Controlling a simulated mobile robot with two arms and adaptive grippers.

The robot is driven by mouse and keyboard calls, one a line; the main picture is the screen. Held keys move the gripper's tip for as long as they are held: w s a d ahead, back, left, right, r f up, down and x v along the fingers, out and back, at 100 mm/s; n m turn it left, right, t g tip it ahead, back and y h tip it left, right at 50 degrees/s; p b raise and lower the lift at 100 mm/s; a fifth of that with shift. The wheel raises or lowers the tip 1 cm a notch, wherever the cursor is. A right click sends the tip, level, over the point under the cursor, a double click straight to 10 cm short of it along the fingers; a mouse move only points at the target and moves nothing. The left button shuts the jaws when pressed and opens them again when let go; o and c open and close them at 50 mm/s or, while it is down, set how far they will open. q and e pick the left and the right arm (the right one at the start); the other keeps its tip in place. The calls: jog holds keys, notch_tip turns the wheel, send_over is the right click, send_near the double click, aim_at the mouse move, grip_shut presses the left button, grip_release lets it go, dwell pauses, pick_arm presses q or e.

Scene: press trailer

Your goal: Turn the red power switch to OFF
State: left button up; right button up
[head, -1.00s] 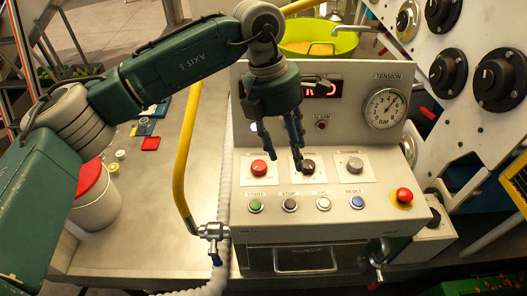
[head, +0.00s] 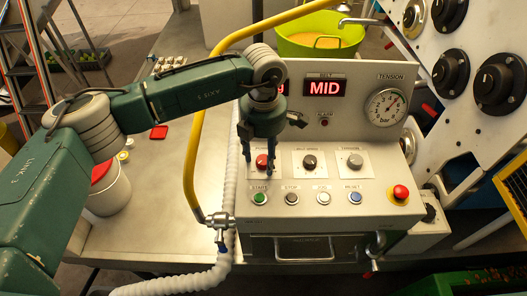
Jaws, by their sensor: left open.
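The red power switch (head: 262,161) is a small red knob on a white plate at the left of the grey control panel. My left gripper (head: 258,170) points down over this knob. Its fingers are open, one on the left and one on the right of the knob in the picture. I cannot tell whether they touch it. The right finger hides part of the knob's plate, and the knob's pointer position is not clear. My right gripper is not in the picture.
A yellow pipe (head: 190,160) and a white hose (head: 229,185) run left of the panel.

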pick_arm(q)
jog(key=shift+f, duration=0.15)
jog(key=c, duration=1.2)
jog(key=shift+f+n+b, duration=0.1)
jog(key=shift+n+b, duration=0.2)
jog(key=shift+b, duration=0.4)
jog(key=n+b, duration=1.1)
jog(key=b, duration=0.2)
jog(key=shift+w, duration=0.1)
jog(key=n+b, duration=0.2)
jog(key=shift+n, duration=0.4)
jog(key=shift+n+b, duration=1.35)
jog(key=shift+n, duration=0.25)
jog(key=shift+r, duration=0.2)
